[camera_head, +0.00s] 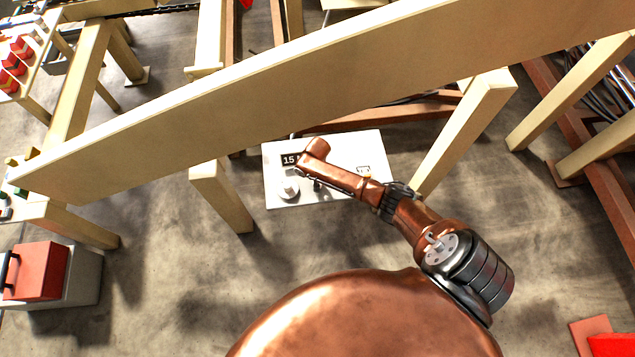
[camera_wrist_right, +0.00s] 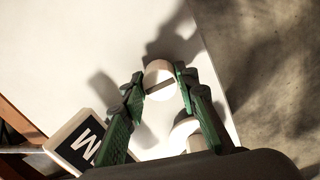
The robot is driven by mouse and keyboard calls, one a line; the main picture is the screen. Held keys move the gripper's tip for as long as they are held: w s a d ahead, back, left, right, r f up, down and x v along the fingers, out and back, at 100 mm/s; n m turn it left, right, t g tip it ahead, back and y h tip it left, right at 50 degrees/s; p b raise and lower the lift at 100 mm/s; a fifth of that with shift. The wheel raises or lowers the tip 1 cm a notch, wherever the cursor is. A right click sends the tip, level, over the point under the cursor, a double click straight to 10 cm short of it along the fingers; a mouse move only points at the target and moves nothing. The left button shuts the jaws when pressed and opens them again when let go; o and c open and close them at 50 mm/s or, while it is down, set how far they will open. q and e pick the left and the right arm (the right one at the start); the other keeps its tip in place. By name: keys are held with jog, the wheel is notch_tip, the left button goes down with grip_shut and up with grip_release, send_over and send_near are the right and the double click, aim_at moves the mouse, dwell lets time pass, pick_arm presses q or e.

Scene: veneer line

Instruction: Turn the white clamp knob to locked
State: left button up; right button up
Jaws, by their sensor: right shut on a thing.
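My right gripper (camera_wrist_right: 161,82) is shut on this knob, with a green-padded finger on either side. In the head view my copper right arm reaches over the panel from the right and covers part of it. My left gripper is in neither view.
A long pale beam (camera_head: 330,75) crosses above the panel on pale legs (camera_head: 465,130). A second white fitting (camera_wrist_right: 186,132) stands near my right finger, and the display's edge (camera_wrist_right: 85,145) is by my left finger. A red box (camera_head: 38,270) stands at lower left.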

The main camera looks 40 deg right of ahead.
jog(key=m+p, duration=0.3)
jog(key=m, duration=0.3)
jog(key=shift+a+r, duration=0.1)
jog(key=m+p, duration=0.1)
jog(key=m, duration=0.7)
jog(key=shift+p, duration=0.35)
jog(key=m, duration=0.2)
jog(key=shift+m, duration=0.9)
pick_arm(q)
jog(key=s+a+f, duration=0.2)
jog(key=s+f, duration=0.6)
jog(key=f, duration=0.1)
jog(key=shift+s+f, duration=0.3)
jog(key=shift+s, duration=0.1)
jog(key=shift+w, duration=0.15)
